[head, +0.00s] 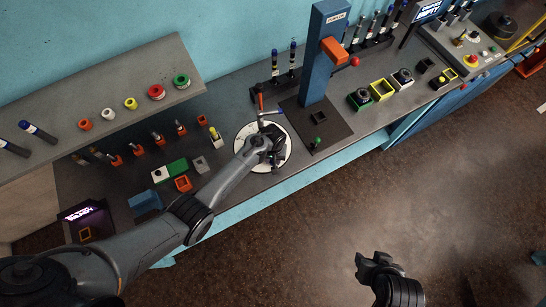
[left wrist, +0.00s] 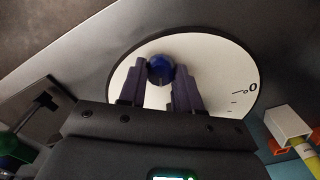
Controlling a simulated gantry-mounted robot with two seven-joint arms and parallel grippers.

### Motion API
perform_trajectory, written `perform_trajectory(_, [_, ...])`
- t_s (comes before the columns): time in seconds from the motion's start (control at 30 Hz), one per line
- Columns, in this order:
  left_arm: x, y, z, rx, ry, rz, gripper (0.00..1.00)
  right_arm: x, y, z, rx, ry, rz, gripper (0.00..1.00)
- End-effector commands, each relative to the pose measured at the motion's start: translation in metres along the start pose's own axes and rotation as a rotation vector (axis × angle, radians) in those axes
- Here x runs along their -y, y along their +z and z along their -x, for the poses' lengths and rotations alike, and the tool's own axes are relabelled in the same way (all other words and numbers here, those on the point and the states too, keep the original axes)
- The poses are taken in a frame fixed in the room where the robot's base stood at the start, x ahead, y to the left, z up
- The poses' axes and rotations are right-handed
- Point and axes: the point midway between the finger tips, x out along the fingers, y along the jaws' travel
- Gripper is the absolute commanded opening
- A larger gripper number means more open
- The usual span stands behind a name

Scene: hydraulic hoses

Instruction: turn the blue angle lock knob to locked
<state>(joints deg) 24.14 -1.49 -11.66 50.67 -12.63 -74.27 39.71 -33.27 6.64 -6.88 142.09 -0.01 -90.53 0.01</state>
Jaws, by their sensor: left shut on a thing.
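The blue angle lock knob (left wrist: 160,70) is a round, dark blue knob in the left wrist view, over a white round dial (left wrist: 225,80) with tick marks and a "0" at its right edge. My left gripper (head: 272,148) is over the same white dial (head: 285,157) in the head view. Its two fingers are on either side of the knob, shut on it. The knob is hidden by the gripper in the head view, and I cannot tell its turn angle. My right gripper (head: 377,262) is away from the bench, over the floor; its jaw gap is unclear.
A blue upright press (head: 322,60) with an orange block stands just right of the dial on a dark base plate (head: 325,128). A green-topped knob (head: 316,143) is at its front. A green-and-white block (head: 170,171) lies to the left. The floor in front of the bench is clear.

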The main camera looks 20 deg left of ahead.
Motion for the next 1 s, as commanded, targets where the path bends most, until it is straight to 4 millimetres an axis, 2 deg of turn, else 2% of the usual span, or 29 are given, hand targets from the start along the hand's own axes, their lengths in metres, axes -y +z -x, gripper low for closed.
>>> perform_trajectory(0.4, [0.000,0.001,0.001,0.002,-0.002,-0.398,0.03,0.000,-0.005,0.014,0.000,-0.001,-0.001,0.43])
perform_trajectory(1.0, [0.000,0.000,0.000,0.001,-0.002,-0.949,0.03,-0.003,-0.006,0.019,0.001,0.007,0.008,0.43])
